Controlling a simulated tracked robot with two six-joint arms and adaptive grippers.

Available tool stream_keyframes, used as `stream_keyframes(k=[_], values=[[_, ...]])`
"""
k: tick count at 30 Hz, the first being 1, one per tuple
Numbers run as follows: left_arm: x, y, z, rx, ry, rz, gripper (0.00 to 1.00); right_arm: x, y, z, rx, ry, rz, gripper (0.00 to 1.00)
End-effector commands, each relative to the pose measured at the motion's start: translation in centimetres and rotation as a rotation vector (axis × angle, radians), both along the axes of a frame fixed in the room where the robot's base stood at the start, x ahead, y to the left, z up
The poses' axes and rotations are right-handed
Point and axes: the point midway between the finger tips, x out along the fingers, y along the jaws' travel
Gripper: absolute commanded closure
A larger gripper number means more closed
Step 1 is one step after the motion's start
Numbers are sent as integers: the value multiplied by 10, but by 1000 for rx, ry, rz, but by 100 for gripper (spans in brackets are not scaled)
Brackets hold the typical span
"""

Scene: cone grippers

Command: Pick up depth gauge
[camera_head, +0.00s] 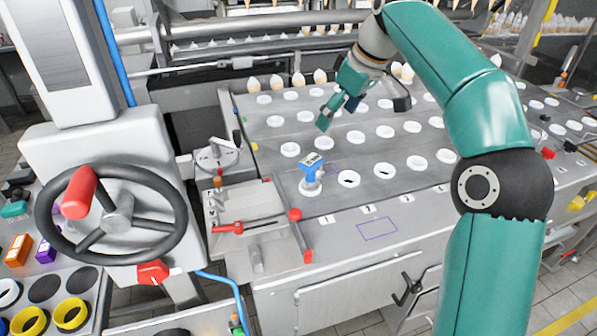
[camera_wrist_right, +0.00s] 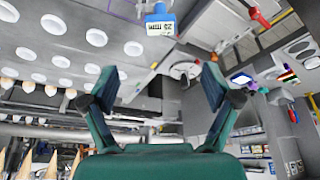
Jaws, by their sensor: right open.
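The depth gauge (camera_head: 311,168) is a blue piece with a white label marked in dark print. In the head view it stands upright at a white-ringed hole at the front left of the metal plate. In the right wrist view the gauge (camera_wrist_right: 159,20) shows at the top centre, upside down, its label reading "25 mm". My right gripper (camera_head: 339,110) is above the plate, behind and a little right of the gauge, and apart from it. In the wrist view the right gripper's fingers (camera_wrist_right: 160,86) are spread with nothing between them. My left gripper is not in view.
The metal plate (camera_head: 365,150) has rows of white-ringed holes. Cones (camera_head: 298,80) stand along its back. A red-handled lever (camera_head: 262,223) is at the front left, near a handwheel (camera_head: 112,215). A purple outlined square (camera_head: 378,229) marks bare metal right of the lever.

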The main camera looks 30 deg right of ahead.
Motion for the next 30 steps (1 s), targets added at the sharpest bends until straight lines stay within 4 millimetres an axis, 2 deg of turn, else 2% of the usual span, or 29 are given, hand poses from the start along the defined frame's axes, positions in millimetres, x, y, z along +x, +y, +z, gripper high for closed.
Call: stream_keyframes(k=[13, 18, 23, 30], values=[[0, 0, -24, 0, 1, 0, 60, 39, 20, -83, 1, 6, 23, 12], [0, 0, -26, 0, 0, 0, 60, 48, 23, -100, 1, 2, 23, 12], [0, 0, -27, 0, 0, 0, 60, 51, 23, -107, 0, 2, 24, 12], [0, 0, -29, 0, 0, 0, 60, 61, 24, -137, 2, 5, 24, 12]])
